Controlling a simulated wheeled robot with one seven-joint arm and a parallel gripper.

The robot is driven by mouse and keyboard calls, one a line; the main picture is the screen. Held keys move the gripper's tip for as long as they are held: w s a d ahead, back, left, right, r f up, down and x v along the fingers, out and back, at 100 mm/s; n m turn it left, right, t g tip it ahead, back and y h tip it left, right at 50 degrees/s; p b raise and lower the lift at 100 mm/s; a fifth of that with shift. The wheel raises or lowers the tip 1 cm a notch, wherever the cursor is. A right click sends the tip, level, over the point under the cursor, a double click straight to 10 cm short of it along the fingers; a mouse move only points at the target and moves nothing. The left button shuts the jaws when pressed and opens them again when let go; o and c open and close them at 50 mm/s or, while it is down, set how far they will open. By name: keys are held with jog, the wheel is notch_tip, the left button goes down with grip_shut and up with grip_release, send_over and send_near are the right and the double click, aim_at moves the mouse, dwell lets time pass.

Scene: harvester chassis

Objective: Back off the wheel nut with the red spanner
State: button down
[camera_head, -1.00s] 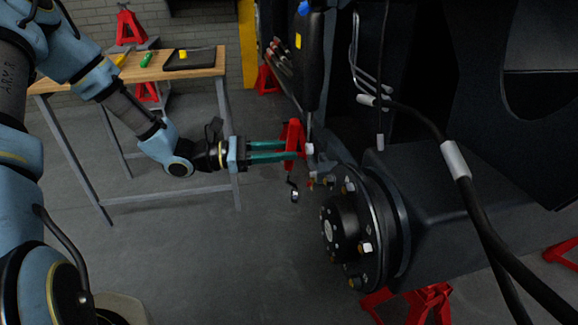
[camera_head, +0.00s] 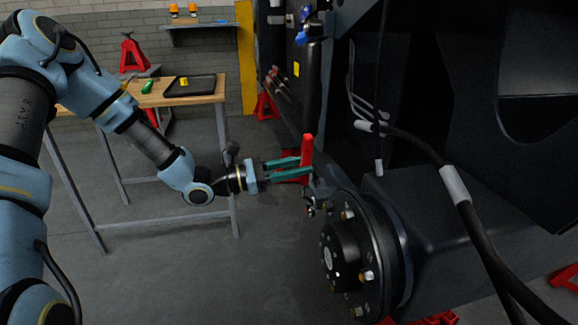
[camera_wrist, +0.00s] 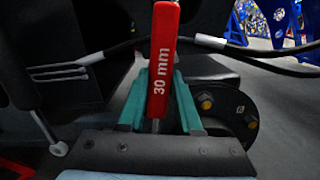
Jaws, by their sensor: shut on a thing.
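My gripper (camera_head: 300,166) has teal fingers and is shut on the handle of the red spanner (camera_head: 307,148), which stands roughly upright. In the wrist view the spanner (camera_wrist: 162,70) shows "30 mm" on its handle, between the fingers (camera_wrist: 160,90). The spanner's dark lower end (camera_head: 312,208) is at the upper left edge of the black wheel hub (camera_head: 341,252). I cannot tell whether it is seated on a nut. Several wheel nuts (camera_head: 368,276) sit around the hub face. The hub also shows in the wrist view (camera_wrist: 228,108), right of the spanner.
A dark chassis (camera_head: 455,215) and a black hose (camera_head: 430,135) fill the right side. A wooden workbench (camera_head: 150,99) with a black tray (camera_head: 195,89) stands behind at the left. Red stands (camera_head: 265,105) are on the floor. The floor left of the hub is clear.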

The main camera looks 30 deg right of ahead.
jog(key=shift+x, duration=1.1)
jog(key=shift+f, duration=0.1)
jog(key=shift+p, duration=0.65)
jog(key=shift+s+d, duration=0.1)
jog(key=shift+d, duration=0.1)
jog(key=shift+p+x, duration=0.3)
jog(key=shift+x, duration=1)
jog(key=shift+d+f, duration=0.1)
jog(key=shift+f, duration=0.05)
jog(key=shift+w+d+n+p, duration=0.25)
jog(key=shift+w+n+p, duration=0.35)
jog(key=shift+w, duration=0.15)
jog(key=shift+w+d+n+p, duration=0.3)
jog(key=shift+w+n+p, duration=0.3)
jog(key=shift+w, duration=0.15)
